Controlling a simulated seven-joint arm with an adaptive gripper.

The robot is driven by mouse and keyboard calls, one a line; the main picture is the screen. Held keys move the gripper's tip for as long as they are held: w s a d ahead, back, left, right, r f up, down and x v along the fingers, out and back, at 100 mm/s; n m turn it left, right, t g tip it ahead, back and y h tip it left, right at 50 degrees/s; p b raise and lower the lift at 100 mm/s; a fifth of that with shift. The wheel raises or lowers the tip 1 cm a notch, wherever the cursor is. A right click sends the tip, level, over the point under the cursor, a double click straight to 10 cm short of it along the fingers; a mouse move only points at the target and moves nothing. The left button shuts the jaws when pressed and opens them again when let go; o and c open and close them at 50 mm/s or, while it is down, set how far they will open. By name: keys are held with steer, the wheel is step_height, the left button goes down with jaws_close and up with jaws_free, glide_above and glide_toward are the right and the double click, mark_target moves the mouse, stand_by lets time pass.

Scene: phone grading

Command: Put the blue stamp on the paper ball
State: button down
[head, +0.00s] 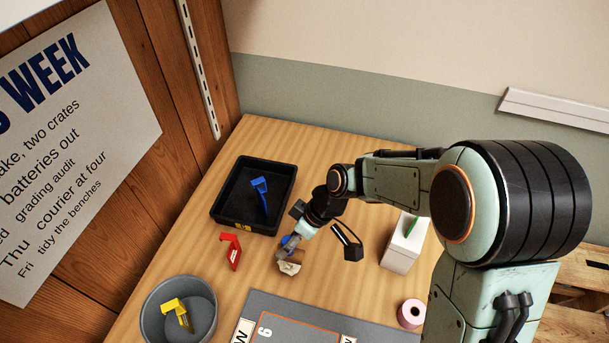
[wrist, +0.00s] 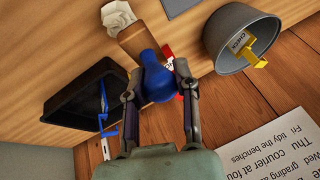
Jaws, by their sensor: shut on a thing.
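My gripper (wrist: 158,82) is shut on the blue knob of the blue stamp (wrist: 152,80). The stamp's knob also shows between the fingers in the head view (head: 289,241). A brown, wood-like body (wrist: 138,40) extends from the knob in the wrist view. The paper ball (head: 289,268) is white and crumpled, right by the brown part below my gripper. In the wrist view the paper ball (wrist: 117,15) shows at the brown part's far end. I cannot tell whether the two touch or only overlap in the picture.
A black tray (head: 220,212) holds a blue piece (head: 261,195). A red piece (head: 232,252) stands left of my gripper. A grey bowl (head: 150,312) holds a yellow piece (head: 178,313). A white box (head: 401,251), a pink roll (head: 411,313) and a grey mat (head: 262,303) lie to the right and front.

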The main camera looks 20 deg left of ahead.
mark_target(286, 241)
steer(key=w+f, duration=0.1)
steer(key=a+f, duration=0.1)
steer(key=shift+w+a+f, duration=0.15)
steer(key=shift+w+f, duration=0.35)
steer(key=shift+f, duration=1.45)
steer(key=shift+f, duration=0.1)
steer(key=c, duration=0.8)
jaws_free()
